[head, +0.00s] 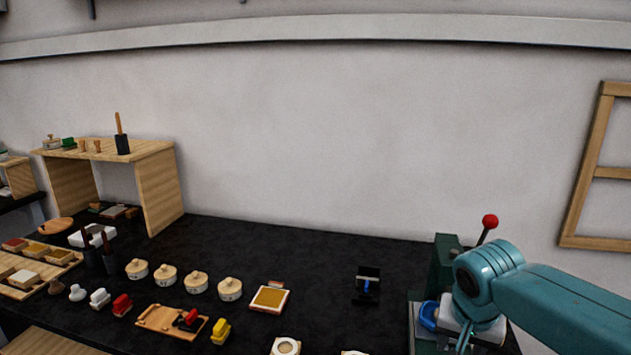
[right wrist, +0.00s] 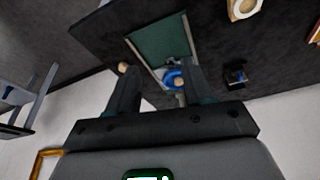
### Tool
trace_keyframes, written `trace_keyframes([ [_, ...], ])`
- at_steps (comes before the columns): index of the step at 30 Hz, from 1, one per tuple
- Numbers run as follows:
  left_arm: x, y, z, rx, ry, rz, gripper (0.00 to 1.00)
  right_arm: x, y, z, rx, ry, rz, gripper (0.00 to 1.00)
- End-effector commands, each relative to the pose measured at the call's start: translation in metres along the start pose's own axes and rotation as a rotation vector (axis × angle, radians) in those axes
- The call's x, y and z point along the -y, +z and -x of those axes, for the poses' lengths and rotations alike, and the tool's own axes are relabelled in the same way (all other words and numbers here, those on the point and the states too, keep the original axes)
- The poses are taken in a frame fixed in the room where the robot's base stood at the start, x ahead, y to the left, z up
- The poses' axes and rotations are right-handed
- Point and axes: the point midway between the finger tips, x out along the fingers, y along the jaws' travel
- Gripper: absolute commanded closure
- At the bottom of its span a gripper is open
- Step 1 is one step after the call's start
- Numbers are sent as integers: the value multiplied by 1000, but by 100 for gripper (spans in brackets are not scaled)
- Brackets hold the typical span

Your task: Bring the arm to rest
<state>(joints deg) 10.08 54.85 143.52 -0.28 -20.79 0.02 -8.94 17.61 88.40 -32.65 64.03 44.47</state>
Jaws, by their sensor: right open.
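My right arm comes in from the right in the head view, with its wrist in front of a dark green machine (head: 444,265) that has a red-knobbed lever (head: 489,222). My right gripper (right wrist: 157,80) is open in the right wrist view, its two fingers spread. A blue round part (right wrist: 173,77) of the machine shows between the fingers, with the green plate (right wrist: 160,42) beyond. The gripper looks empty, and whether it touches the machine cannot be told. My left gripper is not in view.
The black table (head: 300,242) holds several round lidded pots (head: 197,281), colored stamps (head: 220,331), a wooden tray (head: 155,322) and a square pad (head: 269,299). A small black stand (head: 367,285) is left of the machine. A wooden shelf (head: 160,190) stands left. The back middle is clear.

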Motion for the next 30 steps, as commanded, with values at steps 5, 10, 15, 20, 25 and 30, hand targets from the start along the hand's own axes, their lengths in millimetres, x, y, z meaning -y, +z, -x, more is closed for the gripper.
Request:
trace_keyframes([
  [5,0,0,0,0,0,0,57,22,28,-59,76,-59,97,49],
  [10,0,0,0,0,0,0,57,42,81,-131,173,-155,195,49],
  [15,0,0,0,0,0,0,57,52,184,-220,302,-297,256,49],
  [20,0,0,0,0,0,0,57,38,285,-267,370,-377,244,49],
  [25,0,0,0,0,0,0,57,3,377,-281,405,-368,220,49],
  [30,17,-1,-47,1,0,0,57,3,388,-329,384,-370,224,49],
])
